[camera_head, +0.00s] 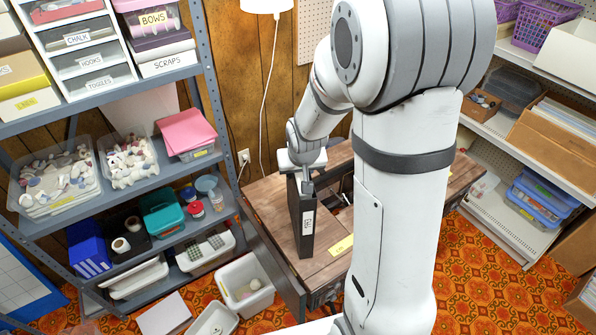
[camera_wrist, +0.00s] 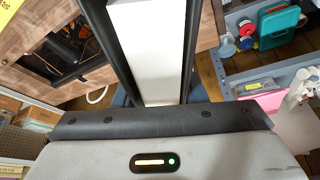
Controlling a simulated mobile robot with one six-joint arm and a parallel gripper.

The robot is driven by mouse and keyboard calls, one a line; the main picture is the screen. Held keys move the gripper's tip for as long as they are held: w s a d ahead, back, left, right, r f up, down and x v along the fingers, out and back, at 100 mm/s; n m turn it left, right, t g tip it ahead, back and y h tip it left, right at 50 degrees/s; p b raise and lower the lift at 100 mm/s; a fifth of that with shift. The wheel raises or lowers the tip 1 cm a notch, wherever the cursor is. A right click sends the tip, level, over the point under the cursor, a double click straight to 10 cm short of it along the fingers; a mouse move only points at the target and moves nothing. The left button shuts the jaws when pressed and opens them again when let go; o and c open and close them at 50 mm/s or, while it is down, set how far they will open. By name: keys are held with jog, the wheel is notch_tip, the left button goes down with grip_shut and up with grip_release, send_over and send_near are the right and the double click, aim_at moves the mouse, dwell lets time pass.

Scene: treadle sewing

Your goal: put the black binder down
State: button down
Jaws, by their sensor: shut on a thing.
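The black binder (camera_head: 296,215) stands upright, its spine with a white label facing the head camera. My gripper (camera_head: 307,184) is shut on its top edge. In the wrist view the binder (camera_wrist: 178,50) runs away from the gripper, with white pages between two dark covers; the fingertips cannot be made out there. The binder is over the left part of the wooden sewing table (camera_head: 262,205). Its lower edge appears at or just above the tabletop; I cannot tell whether it touches.
The table's opening (camera_wrist: 70,55) lies beside the binder. A yellow label (camera_head: 341,246) is on the table's front part. A grey metal shelf (camera_head: 226,120) with bins stands left; a teal box (camera_head: 161,212) is on it.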

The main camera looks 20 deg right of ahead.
jog(key=c, duration=0.9)
grip_release()
